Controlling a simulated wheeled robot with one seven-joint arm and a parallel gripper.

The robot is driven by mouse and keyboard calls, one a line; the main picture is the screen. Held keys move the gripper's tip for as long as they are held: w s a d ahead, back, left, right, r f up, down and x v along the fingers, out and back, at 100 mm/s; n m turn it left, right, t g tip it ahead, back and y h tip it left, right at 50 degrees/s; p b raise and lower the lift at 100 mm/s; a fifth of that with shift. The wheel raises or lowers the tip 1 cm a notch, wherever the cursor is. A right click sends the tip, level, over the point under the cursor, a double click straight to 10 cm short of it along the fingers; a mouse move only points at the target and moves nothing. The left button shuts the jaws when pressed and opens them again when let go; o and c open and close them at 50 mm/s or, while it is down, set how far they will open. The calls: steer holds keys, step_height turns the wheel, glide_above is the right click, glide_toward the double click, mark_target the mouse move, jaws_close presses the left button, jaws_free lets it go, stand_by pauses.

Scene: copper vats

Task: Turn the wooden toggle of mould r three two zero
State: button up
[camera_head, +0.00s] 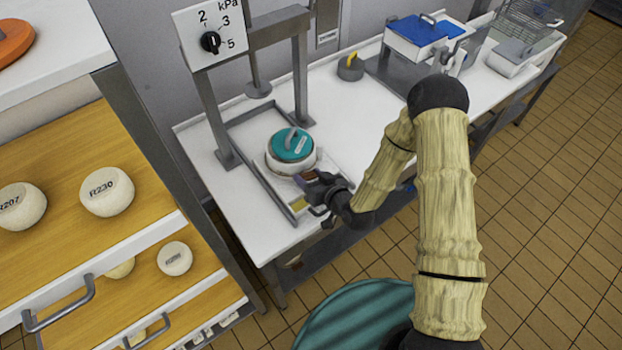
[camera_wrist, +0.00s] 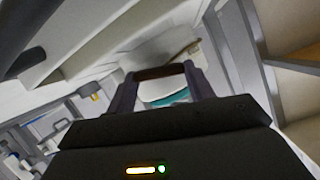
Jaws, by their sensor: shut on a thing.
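A round mould with a teal lid (camera_head: 291,143) stands on the white bench under the press frame. A metal handle lies across its lid, and I cannot read its label. My gripper (camera_head: 311,184) is at the near right side of the mould, reaching in low from the right. In the wrist view my gripper (camera_wrist: 160,76) is shut on a brown wooden toggle (camera_wrist: 160,72), which lies across between the two fingertips. The mould's pale body and a teal strip (camera_wrist: 168,99) show behind it. In the head view my gripper largely hides the toggle.
The press (camera_head: 255,92) has uprights on both sides of the mould and a dial panel (camera_head: 209,38). Blue-topped equipment (camera_head: 420,30) stands at the back right. A shelf rack (camera_head: 60,240) with several cheeses is at left. Bare bench (camera_head: 345,130) lies right of the press.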

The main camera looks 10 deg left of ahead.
steer(key=shift+s+a+n+t+h+b, duration=0.15)
steer(key=shift+n+t+h+b, duration=0.3)
steer(key=shift+n+b, duration=0.7)
steer(key=o, duration=1)
